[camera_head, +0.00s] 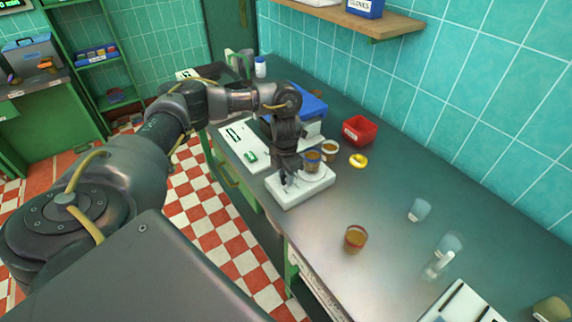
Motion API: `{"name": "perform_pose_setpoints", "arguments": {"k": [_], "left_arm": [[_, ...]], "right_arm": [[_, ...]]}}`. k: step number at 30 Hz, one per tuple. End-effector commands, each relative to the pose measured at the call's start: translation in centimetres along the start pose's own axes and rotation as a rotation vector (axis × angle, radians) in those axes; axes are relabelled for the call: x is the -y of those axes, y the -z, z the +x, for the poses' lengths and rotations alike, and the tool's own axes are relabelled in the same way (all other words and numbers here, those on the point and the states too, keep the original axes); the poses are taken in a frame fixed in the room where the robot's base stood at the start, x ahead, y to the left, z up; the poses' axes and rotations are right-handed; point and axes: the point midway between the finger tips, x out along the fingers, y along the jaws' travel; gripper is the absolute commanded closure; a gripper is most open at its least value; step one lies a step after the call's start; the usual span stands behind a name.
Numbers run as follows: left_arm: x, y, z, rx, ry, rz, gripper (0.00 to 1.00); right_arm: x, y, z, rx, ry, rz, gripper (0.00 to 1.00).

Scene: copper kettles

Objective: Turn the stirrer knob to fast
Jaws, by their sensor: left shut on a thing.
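The stirrer (303,190) is a low white box on the grey bench, with a round plate on top. A glass beaker of brown liquid (312,161) stands on that plate. My left gripper (286,182) points down at the stirrer's near left end, beside the beaker. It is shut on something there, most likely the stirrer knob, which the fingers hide. The knob's setting and any marks cannot be read. My right gripper is not in view.
Another beaker of brown liquid (355,239) stands nearer on the bench. A red bin (359,131) and a yellow ring (358,160) lie behind the stirrer. Clear glassware (419,210) stands to the right. The bench between is mostly free.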

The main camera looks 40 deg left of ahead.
Motion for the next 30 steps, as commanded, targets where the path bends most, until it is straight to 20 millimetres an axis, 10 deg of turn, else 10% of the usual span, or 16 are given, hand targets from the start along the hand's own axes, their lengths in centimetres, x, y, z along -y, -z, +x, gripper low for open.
{"name": "perform_pose_setpoints", "arguments": {"k": [24, 25, 30], "left_arm": [[0.01, 0.07, 0.04, -0.002, 0.000, 0.120, 0.94], [0.01, 0.07, 0.04, -0.002, 0.000, 0.120, 0.70], [0.02, 0.04, 0.03, -0.001, 0.000, 0.120, 0.49]], "right_arm": [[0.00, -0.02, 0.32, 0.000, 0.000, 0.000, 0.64], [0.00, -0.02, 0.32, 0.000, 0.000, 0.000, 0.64], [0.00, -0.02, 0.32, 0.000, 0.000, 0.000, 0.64]]}}
